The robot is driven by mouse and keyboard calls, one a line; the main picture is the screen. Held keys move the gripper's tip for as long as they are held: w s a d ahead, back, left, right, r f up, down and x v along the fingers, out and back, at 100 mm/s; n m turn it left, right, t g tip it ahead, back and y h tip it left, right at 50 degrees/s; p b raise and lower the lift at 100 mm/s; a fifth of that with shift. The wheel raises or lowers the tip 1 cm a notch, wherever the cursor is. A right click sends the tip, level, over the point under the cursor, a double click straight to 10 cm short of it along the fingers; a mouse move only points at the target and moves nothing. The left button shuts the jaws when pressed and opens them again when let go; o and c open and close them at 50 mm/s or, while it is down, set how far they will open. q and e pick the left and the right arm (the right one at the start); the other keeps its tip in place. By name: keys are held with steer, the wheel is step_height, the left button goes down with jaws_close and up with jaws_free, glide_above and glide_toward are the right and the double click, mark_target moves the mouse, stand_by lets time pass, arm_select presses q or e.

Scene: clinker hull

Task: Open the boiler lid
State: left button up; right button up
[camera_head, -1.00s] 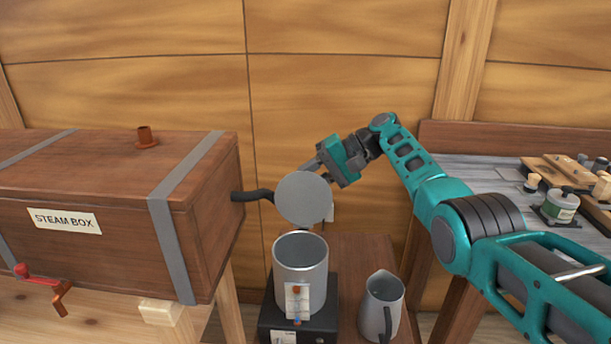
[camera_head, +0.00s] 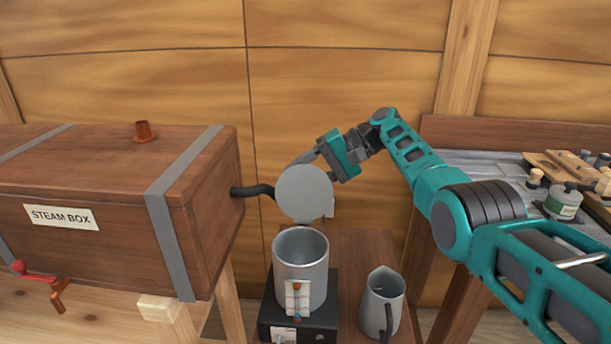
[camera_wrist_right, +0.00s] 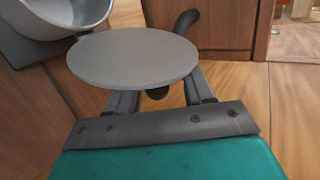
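The boiler (camera_head: 286,270) is an open-topped grey metal cylinder on a dark base, and its inside shows. Its round grey lid (camera_head: 304,194) stands upright above the back of the rim, flat face toward the head camera. My right gripper (camera_head: 302,160) is behind the lid's upper edge, and the lid partly hides its fingers. In the right wrist view the lid (camera_wrist_right: 133,57) covers the fingertips. The two fingers show apart there, with a small dark knob (camera_wrist_right: 157,93) between them. I cannot tell whether they touch the lid. My left gripper is not in view.
The wooden steam box (camera_head: 110,230) stands at left, with a dark hose (camera_head: 252,190) running from its end behind the lid. A grey jug (camera_head: 382,300) stands right of the boiler. A bench (camera_head: 480,165) with tools and jars is at right.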

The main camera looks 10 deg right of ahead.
steer(key=v, duration=1.3)
steer(key=shift+s+a, duration=0.1)
